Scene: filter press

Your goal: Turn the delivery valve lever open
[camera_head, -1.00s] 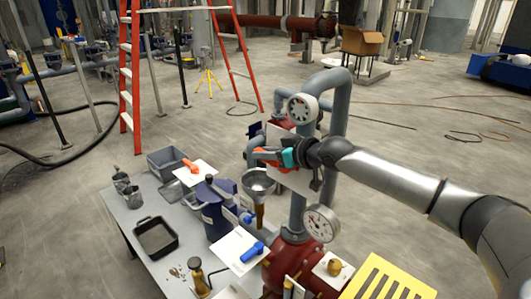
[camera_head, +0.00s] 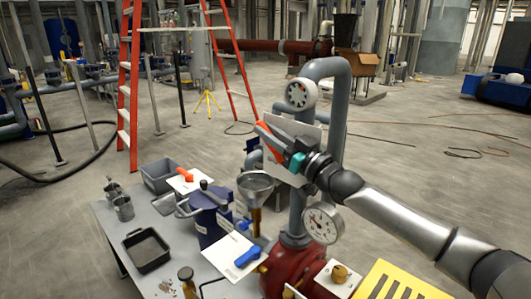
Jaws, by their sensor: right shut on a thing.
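An orange-red lever (camera_head: 266,143) sits in front of a white plate (camera_head: 298,130) on the grey pipework. It slants from upper left to lower right. My right gripper (camera_head: 276,147) comes in from the right and is shut on this lever; its fingers hide much of it. I cannot tell from the picture alone that this is the delivery valve lever. My left gripper is not in view.
A metal funnel (camera_head: 256,184) stands close below left.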

